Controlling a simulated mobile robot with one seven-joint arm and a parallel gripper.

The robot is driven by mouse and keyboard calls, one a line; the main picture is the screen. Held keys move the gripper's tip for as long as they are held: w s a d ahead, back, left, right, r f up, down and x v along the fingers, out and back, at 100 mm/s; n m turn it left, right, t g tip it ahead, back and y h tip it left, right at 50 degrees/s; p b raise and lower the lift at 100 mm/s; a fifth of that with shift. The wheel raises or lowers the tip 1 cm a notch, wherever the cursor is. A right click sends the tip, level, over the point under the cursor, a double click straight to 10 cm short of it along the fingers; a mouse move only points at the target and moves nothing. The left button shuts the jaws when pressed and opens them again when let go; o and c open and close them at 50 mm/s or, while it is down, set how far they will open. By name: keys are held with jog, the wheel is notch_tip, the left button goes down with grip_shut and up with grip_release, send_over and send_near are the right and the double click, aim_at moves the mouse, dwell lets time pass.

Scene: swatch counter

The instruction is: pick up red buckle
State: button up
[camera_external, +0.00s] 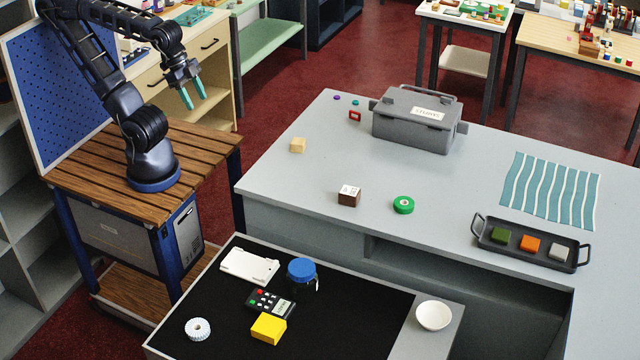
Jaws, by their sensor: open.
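The red buckle (355,115) is a small red frame with a pale middle. It lies on the grey counter (300,215) near its back left edge, just left of the grey lidded box. My gripper (195,101) has teal fingers that are apart and empty. It hangs in the air left of the counter, pointing down, well away from the buckle.
The grey box (415,118) stands close beside the buckle. Two small discs, purple (337,97) and teal (355,102), lie behind it. The counter's middle is clear.

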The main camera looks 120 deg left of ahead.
jog(key=w+a+r+n+g, duration=0.1)
jog(key=w+a+n, duration=0.3)
jog(key=w+a, duration=0.7)
jog(key=w+a+r+n+g, duration=0.2)
jog(key=w+a+n, duration=0.45)
jog(key=w, duration=0.65)
jog(key=w+a+f+n+g, duration=0.1)
jog(key=w+a+f+n, duration=0.3)
jog(key=a, duration=0.6)
jog(key=w+a+f, duration=0.2)
jog(key=a+f, duration=0.5)
jog(key=a, duration=0.4)
jog(key=w+a+f+n+g, duration=0.1)
jog(key=w+a+f+n, duration=0.3)
jog(key=a, duration=0.6)
jog(key=shift+s+f+m, duration=0.1)
jog(key=shift+f+m, duration=0.55)
jog(key=shift+f, duration=2.25)
jog(key=shift+s+f+m, duration=0.1)
jog(key=shift+f+m, duration=0.5)
jog(key=shift+f, duration=2.25)
jog(key=c, duration=0.7)
